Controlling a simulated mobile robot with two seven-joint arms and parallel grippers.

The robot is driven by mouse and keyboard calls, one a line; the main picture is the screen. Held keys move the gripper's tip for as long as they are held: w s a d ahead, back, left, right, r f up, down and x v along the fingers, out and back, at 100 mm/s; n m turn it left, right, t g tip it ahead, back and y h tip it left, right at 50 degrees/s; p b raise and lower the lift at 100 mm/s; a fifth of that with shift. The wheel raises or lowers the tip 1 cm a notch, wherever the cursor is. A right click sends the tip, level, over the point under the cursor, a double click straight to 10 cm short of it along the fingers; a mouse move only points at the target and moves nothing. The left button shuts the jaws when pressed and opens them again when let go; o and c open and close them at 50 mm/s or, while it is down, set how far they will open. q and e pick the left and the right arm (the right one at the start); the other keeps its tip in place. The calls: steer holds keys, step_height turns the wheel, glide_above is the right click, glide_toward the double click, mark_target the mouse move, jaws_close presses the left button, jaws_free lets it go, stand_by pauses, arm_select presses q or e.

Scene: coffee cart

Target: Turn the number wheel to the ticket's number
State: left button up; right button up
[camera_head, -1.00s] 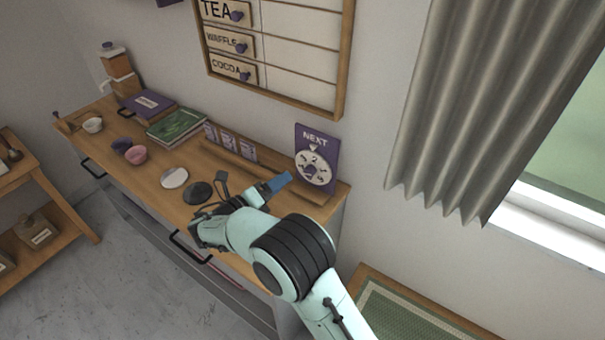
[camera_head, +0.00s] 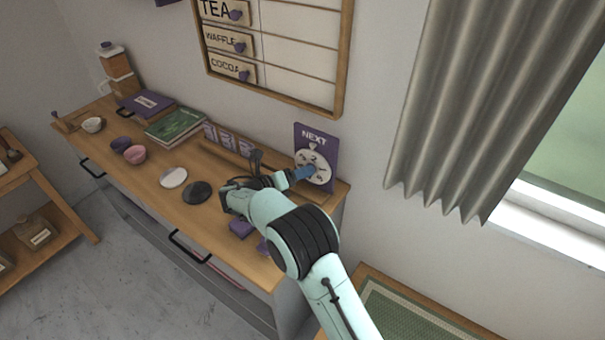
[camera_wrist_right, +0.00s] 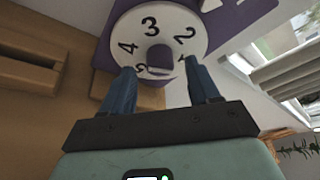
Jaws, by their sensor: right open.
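The number wheel (camera_head: 322,163) is a white dial on a purple NEXT sign (camera_head: 314,138), upright at the counter's right end. In the right wrist view the wheel (camera_wrist_right: 130,28) shows 3 at the top, 4 to the left and 2 to the right; other numerals are partly hidden. Its purple knob (camera_wrist_right: 160,58) sits at the centre. My right gripper (camera_head: 308,173) is open at the wheel. In the wrist view its blue fingers (camera_wrist_right: 161,86) stand either side of and below the knob; contact cannot be told. My left gripper is out of view.
Several small cards (camera_head: 227,140) stand in a wooden rail left of the sign; their print is unreadable. Bowls (camera_head: 135,155), books (camera_head: 176,126), a white disc (camera_head: 173,177), a dark disc (camera_head: 197,192) and a purple block (camera_head: 241,228) lie on the counter. A curtain (camera_head: 460,110) hangs right.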

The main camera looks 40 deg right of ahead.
steer(key=shift+x, duration=0.9)
steer(key=c, duration=1.1)
steer(key=shift+o, duration=0.3)
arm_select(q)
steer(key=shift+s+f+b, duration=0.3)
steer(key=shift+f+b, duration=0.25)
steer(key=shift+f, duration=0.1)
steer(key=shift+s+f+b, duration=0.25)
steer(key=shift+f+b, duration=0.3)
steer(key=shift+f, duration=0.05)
arm_select(e)
steer(key=shift+s+r+m+t+y, duration=0.1)
steer(key=shift+m+t+y, duration=0.3)
steer(key=shift+m+t, duration=0.6)
steer(key=shift+s+m+t+y, duration=0.1)
steer(key=shift+m+t+y, duration=0.35)
steer(key=shift+m, duration=1.05)
